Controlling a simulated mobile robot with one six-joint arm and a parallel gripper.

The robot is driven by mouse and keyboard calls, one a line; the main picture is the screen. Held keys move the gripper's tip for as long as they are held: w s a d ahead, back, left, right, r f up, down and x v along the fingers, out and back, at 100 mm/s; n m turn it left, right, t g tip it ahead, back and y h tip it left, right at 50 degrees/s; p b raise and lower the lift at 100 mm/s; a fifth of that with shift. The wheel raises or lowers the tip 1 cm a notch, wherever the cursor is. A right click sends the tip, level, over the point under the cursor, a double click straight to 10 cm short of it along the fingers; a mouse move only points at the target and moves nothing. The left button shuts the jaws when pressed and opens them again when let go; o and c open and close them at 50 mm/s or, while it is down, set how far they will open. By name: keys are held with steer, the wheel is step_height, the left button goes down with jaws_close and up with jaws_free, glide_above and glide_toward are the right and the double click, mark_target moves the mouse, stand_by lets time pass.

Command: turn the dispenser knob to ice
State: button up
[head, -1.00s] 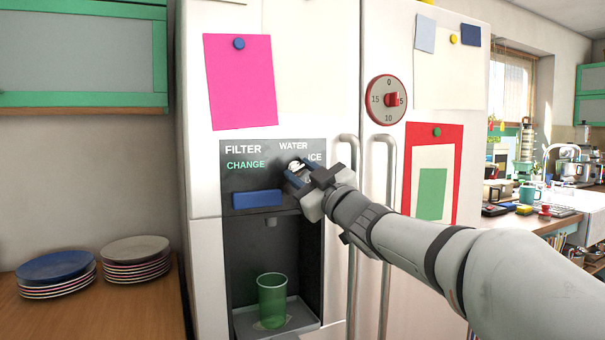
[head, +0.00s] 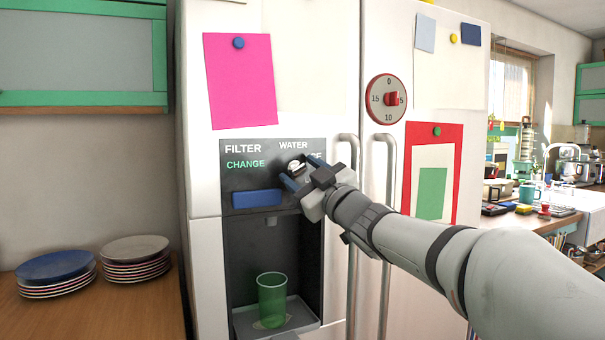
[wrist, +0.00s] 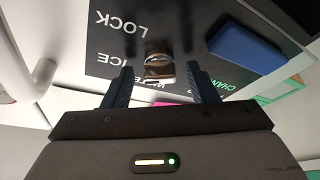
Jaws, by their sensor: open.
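The dispenser knob (head: 295,167) is small and silvery, on the dark panel (head: 237,184) of the fridge dispenser, below the word WATER. The word ICE is partly hidden behind my gripper. My gripper (head: 293,171) is open, its fingers reaching to the panel around the knob. In the wrist view, which shows the panel upside down, the knob (wrist: 158,68) lies between the two open fingertips of my gripper (wrist: 160,74), with gaps on both sides. The knob's pale edge faces WATER; its exact pointing is hard to tell. LOCK and ICE also show there.
A blue bar (head: 257,199) sits left of the knob. A green cup (head: 272,300) stands in the recess below. Vertical door handles (head: 387,240) rise right of the dispenser, behind my arm. Stacked plates (head: 135,248) lie on the left counter.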

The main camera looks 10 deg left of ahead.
steer(key=v, duration=0.7)
steer(key=shift+s+d, duration=0.2)
steer(key=shift+d, duration=0.05)
steer(key=shift+f, duration=0.1)
steer(key=s+d+f+m+g+h+p, duration=0.2)
steer(key=d+f+m+h+p, duration=0.5)
steer(key=d+f+m+h, duration=0.55)
steer(key=s+d+f+g+p, duration=0.1)
steer(key=s+f+g+p, duration=0.1)
steer(key=s, duration=0.5)
steer(key=s+d+f+m+g+h+p, duration=0.1)
steer(key=s+d+f+g+p, duration=0.1)
steer(key=s+f+g, duration=0.3)
steer(key=s+d+f+m+g+h+p, duration=0.1)
steer(key=s+f+g, duration=0.3)
steer(key=s, duration=0.6)
steer(key=shift+s+d+f+p, duration=0.3)
steer(key=shift+d+p, duration=0.05)
steer(key=shift+p, duration=0.15)
